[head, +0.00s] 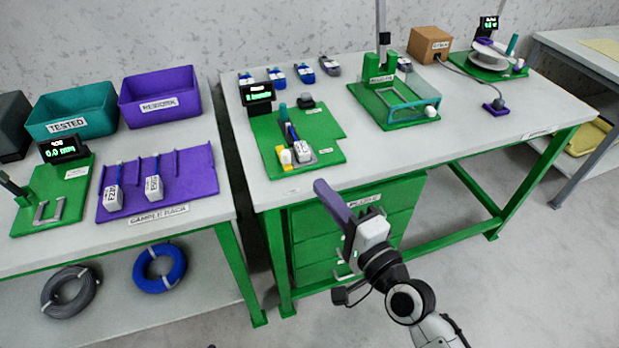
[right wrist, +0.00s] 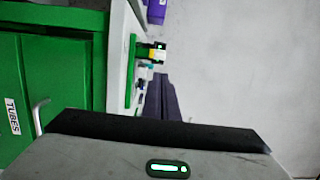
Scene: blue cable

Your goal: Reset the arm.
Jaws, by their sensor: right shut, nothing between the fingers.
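My right arm comes in from the bottom right of the head view. Its gripper (head: 322,188) is shut and empty, in the air in front of the right table's front edge and the green drawer cabinet (head: 300,245). In the right wrist view the dark closed fingers (right wrist: 160,97) point up the picture, with nothing between them. The cabinet also shows there at the left (right wrist: 50,85). My left arm and gripper are not in the head view.
The right table (head: 235,170) bears a green fixture (head: 330,133) near its front left. The left table holds a purple sample rack (head: 185,185) and two bins. Blue (head: 160,268) and grey (head: 68,292) cable coils lie on its lower shelf. Floor right of the arm is clear.

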